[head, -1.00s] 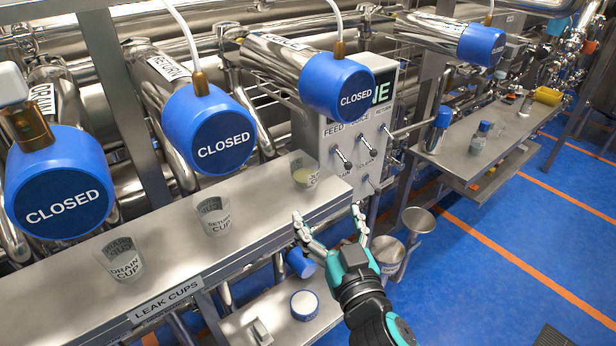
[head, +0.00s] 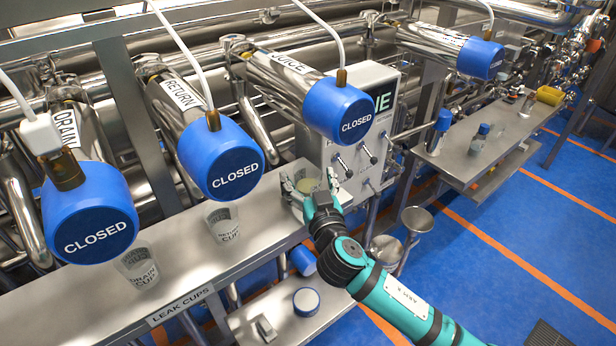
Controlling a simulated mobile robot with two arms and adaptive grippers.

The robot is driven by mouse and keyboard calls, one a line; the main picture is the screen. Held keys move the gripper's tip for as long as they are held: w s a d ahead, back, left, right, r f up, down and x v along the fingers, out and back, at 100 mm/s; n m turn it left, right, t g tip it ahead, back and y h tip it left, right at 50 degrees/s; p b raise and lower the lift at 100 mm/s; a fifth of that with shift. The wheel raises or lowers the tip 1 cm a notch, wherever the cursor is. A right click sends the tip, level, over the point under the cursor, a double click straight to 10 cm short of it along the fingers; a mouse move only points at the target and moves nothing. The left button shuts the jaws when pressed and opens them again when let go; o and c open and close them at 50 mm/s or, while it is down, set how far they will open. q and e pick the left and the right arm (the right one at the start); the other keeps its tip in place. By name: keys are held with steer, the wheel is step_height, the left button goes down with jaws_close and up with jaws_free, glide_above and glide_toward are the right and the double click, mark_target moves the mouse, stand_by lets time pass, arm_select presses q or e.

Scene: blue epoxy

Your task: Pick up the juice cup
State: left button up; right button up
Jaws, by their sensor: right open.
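The juice cup (head: 308,185) is a small clear cup with pale yellowish liquid, standing at the right end of the steel shelf (head: 189,268) labelled "LEAK CUPS". My right gripper (head: 308,184) is open at the cup, with one finger on its left side and one on its right. The fingers partly hide the cup, and I cannot tell whether they touch it. My left gripper is not in view.
The return cup (head: 225,226) and the drain cup (head: 138,268) stand farther left on the shelf. Blue "CLOSED" valve caps (head: 338,108) hang above the shelf. A control box with knobs (head: 376,140) stands just right of the juice cup. A lower shelf (head: 290,322) is below.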

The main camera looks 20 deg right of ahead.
steer(key=shift+c, duration=0.2)
steer(key=c, duration=1.3)
steer(key=shift+r, duration=0.1)
steer(key=shift+c, duration=0.2)
